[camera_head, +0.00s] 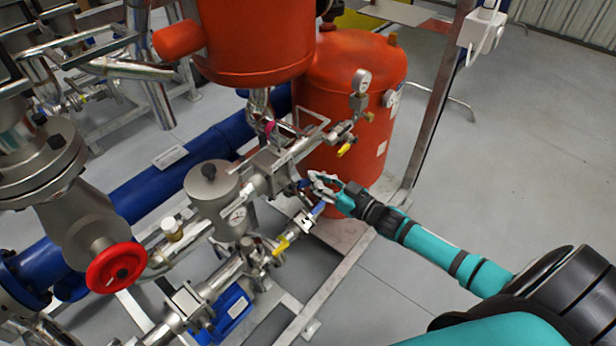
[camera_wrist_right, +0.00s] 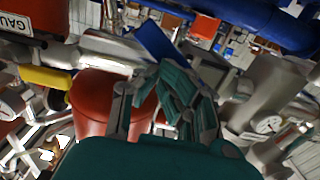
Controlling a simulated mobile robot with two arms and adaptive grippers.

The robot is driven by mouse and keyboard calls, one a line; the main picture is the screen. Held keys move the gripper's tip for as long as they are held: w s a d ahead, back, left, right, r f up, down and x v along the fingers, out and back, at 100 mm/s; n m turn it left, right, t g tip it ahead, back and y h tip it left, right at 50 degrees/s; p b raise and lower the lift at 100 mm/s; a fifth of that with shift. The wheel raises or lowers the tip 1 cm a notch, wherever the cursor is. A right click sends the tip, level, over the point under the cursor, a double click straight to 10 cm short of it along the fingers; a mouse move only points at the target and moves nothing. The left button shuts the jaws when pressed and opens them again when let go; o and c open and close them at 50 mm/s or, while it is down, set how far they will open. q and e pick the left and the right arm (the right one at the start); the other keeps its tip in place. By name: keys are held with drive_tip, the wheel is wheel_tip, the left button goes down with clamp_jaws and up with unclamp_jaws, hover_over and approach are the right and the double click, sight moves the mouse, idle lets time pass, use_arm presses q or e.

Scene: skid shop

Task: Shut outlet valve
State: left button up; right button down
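A valve with a blue lever (camera_head: 318,208) sits on the metal pipework in front of the standing red-orange tank. My right gripper (camera_head: 318,187) is just above and beside this lever, with its fingers apart. In the right wrist view a blue lever (camera_wrist_right: 156,42) shows just beyond the fingers of my right gripper (camera_wrist_right: 163,95); I cannot tell whether they touch it. No label shows which valve is the outlet valve. Another valve with a yellow lever (camera_head: 281,246) is lower on the same line. My left gripper is not in view.
The red-orange tank (camera_head: 350,90) stands close behind my right gripper. A pressure gauge (camera_head: 362,82) and a yellow handle (camera_head: 345,150) are above it. A red handwheel (camera_head: 117,268) and large blue pipe (camera_head: 135,197) are at left. Grey floor (camera_head: 510,150) is clear at right.

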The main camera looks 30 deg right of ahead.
drive_tip(key=shift+a+f, duration=0.1)
drive_tip(key=shift+f, duration=0.35)
drive_tip(key=shift+s+a+f+b, duration=0.2)
drive_tip(key=shift+a+f+b, duration=0.15)
drive_tip(key=shift+f, duration=0.25)
drive_tip(key=shift+s+a+f+b, duration=0.15)
drive_tip(key=shift+a+f+b, duration=0.15)
drive_tip(key=shift+f, duration=0.25)
drive_tip(key=f+p+v, duration=0.2)
drive_tip(key=p+v, duration=0.1)
drive_tip(key=v, duration=0.7)
drive_tip(key=shift+a, duration=0.35)
idle(0.3)
idle(0.3)
